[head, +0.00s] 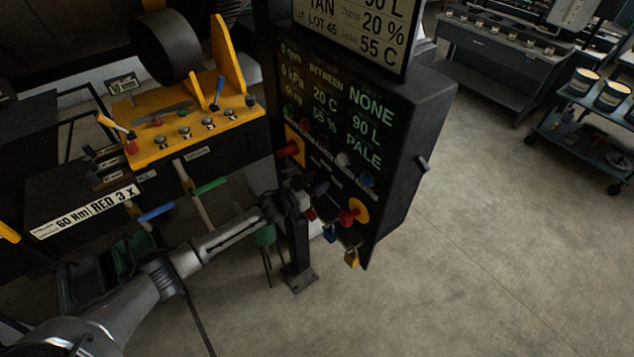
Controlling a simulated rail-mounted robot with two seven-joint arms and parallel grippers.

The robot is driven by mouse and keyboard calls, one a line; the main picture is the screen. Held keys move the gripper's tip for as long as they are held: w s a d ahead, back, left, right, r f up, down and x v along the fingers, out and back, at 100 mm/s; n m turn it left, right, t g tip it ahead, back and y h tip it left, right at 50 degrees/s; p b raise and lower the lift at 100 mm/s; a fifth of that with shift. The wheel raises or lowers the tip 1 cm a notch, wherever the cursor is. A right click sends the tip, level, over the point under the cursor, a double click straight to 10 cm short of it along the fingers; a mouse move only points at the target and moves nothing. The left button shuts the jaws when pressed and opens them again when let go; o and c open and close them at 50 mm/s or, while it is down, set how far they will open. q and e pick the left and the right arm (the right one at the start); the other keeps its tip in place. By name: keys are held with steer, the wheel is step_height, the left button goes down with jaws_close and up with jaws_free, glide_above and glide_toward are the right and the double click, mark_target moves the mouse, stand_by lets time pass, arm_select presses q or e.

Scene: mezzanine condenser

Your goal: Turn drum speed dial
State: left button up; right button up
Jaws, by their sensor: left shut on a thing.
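The black control panel (400,130) stands on a post in the middle of the head view, its lit display (330,95) reading 0 rpm, 0 kPa, 20 C, NONE, 90 L and PALE. My left arm comes in from the lower left. My left gripper (314,187) is at the lower left of the panel face, shut on a small control there, which I take to be the drum speed dial. The fingers and wrist hide nearly all of the dial, so its setting cannot be read. My right gripper is not in view.
A red switch on a yellow plate (292,149) is above my gripper, and a red knob on a yellow plate (354,212) is to its right. A yellow-topped console (190,130) with levers stands left.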

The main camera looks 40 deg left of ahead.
arm_select(q)
steer(key=shift+m, duration=0.4)
steer(key=shift+f+m+b, duration=0.1)
steer(key=shift+m+b, duration=0.3)
steer(key=shift+m, duration=0.3)
steer(key=m+b, duration=0.1)
steer(key=m, duration=0.3)
steer(key=m+b, duration=0.1)
steer(key=m, duration=0.3)
steer(key=shift+b, duration=0.3)
steer(key=shift+m, duration=0.9)
steer(key=o, duration=0.9)
